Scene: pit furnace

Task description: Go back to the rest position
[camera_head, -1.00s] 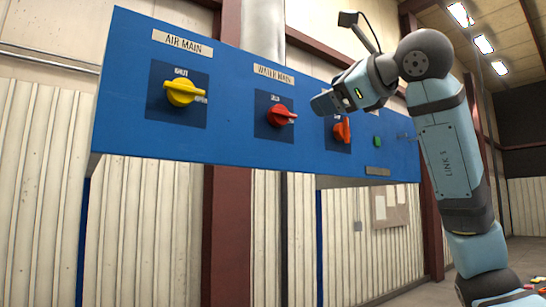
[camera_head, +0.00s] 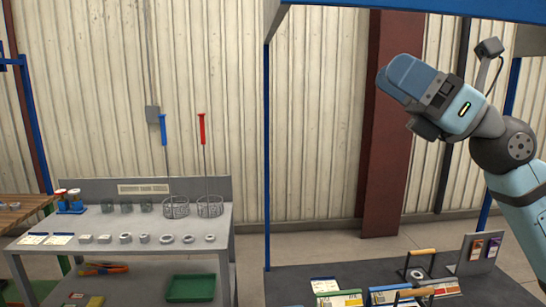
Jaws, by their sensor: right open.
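My right gripper (camera_head: 408,82) is raised at the upper right of the head view, its blue-grey end pointing left. It is open, and nothing shows in it. It is above the dark table (camera_head: 290,282), clear of everything on it, in front of the ribbed wall and a dark red column (camera_head: 392,150). My left gripper is not in view.
Blue posts (camera_head: 267,150) and a blue edge (camera_head: 430,8) frame the dark table, which holds handled trays (camera_head: 420,268) and cards. A grey bench (camera_head: 110,222) at left holds wire baskets (camera_head: 210,206), small metal parts and a green tray (camera_head: 191,288) below.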

